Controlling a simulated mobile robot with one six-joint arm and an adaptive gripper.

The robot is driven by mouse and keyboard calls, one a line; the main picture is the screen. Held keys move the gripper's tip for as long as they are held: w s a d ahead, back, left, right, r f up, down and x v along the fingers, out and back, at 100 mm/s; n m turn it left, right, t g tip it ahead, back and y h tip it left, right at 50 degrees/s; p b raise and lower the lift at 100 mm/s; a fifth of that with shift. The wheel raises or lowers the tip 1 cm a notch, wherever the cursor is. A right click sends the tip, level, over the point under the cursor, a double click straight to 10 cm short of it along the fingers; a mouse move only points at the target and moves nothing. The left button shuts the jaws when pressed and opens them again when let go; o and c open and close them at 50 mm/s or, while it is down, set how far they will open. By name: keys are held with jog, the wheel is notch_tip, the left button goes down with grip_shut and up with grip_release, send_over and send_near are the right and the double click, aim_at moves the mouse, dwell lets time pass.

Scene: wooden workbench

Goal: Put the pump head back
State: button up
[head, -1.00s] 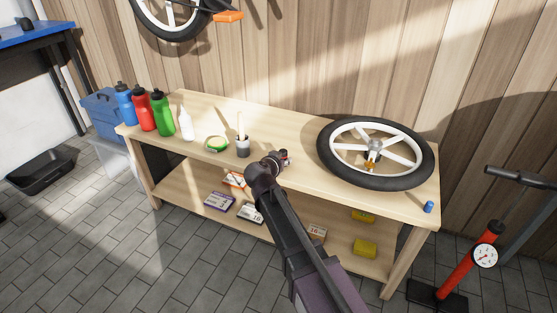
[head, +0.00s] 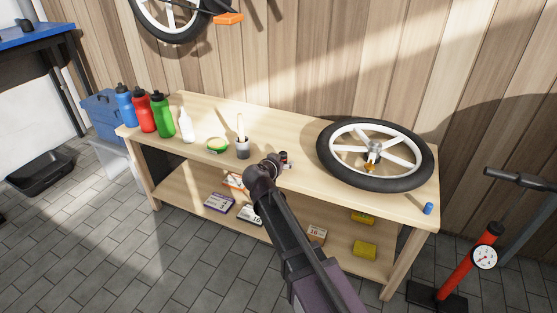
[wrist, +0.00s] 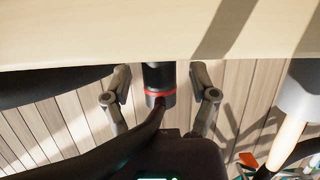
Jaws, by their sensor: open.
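A small dark cylinder with a red ring (head: 283,155), which looks like the pump head, stands on the bench top just beyond my gripper (head: 281,165). In the wrist view the cylinder (wrist: 159,78) appears between my two spread fingers, with a gap on each side. My gripper is open and holds nothing. The wrist picture is upside down, with the bench at the top. The red floor pump (head: 468,265) with a round gauge stands on the floor to the right of the bench. My arm hides part of the bench front.
A grey cup with a brush (head: 243,150) stands left of my gripper, with a green-rimmed roll (head: 217,145) and several bottles (head: 163,117) further left. A wheel (head: 343,170) lies on the bench to the right. A small blue cylinder (head: 428,208) sits at the right corner.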

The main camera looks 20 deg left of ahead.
jog(key=d+p+v, duration=0.1)
jog(key=p+v, duration=0.3)
jog(key=v, duration=0.7)
jog(key=shift+a, duration=0.45)
jog(key=shift+s, duration=0.1)
dwell(0.6)
